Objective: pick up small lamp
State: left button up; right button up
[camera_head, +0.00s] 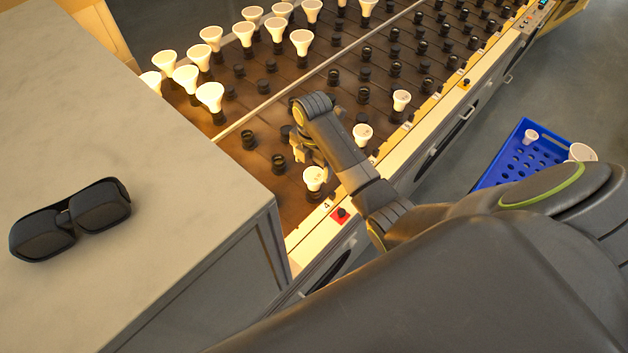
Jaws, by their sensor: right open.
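Three small white lamps stand in sockets along the near edge of the burn-in rack (290,195): a near one (314,179), a middle one (362,132) and a far one (401,99). My right gripper (303,152) is open over the rack, beyond the near small lamp and left of the middle one in the picture. It holds nothing that I can see, and its wrist hides part of the rack. Whether it touches anything is unclear. My left gripper is out of view.
Several larger white lamps (210,95) stand lit at the rack's far left. Many black sockets (278,162) are empty. A grey counter (130,260) with black sunglasses (72,217) stands at left. A blue crate (518,160) with lamps is at right. A red button (341,213) marks the rack's edge.

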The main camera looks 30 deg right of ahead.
aim_at(313, 176)
jog(key=shift+w+d+f+p, duration=0.1)
jog(key=shift+f+p, duration=0.45)
jog(key=shift+f, duration=2.8)
jog(key=shift+c, duration=0.3)
jog(key=c, duration=1)
jog(key=shift+r, duration=0.1)
